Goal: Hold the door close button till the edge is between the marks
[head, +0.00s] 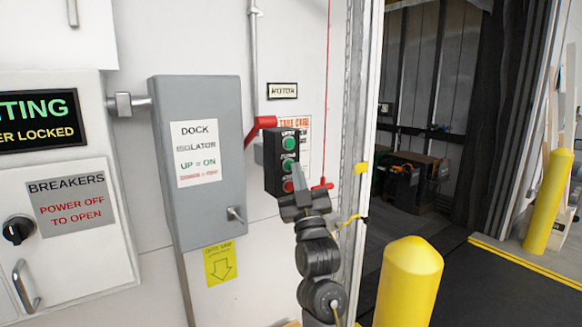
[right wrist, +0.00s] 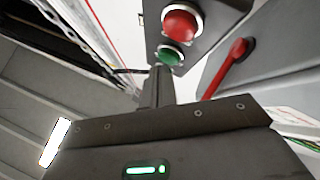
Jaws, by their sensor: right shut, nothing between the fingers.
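A dark button box (head: 281,163) with two green buttons above a red one is on the wall in the head view. The labels are too small to read, so I cannot tell which is door close. My right gripper (head: 298,172) is shut and empty, its fingertips pointing up in front of the box's lower part. In the right wrist view the fingertips (right wrist: 159,72) are beside a green button (right wrist: 170,56), near the red button (right wrist: 182,22); I cannot tell whether they touch. A yellow tag (head: 361,167) is on the frame of the open doorway. The door edge and marks cannot be made out.
A grey dock isolator box (head: 209,216) with a red lever (head: 259,126) is left of the buttons. A red cord handle (head: 322,185) hangs to their right. A yellow bollard (head: 409,282) stands in front of the doorway. A breaker cabinet (head: 78,262) is far left.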

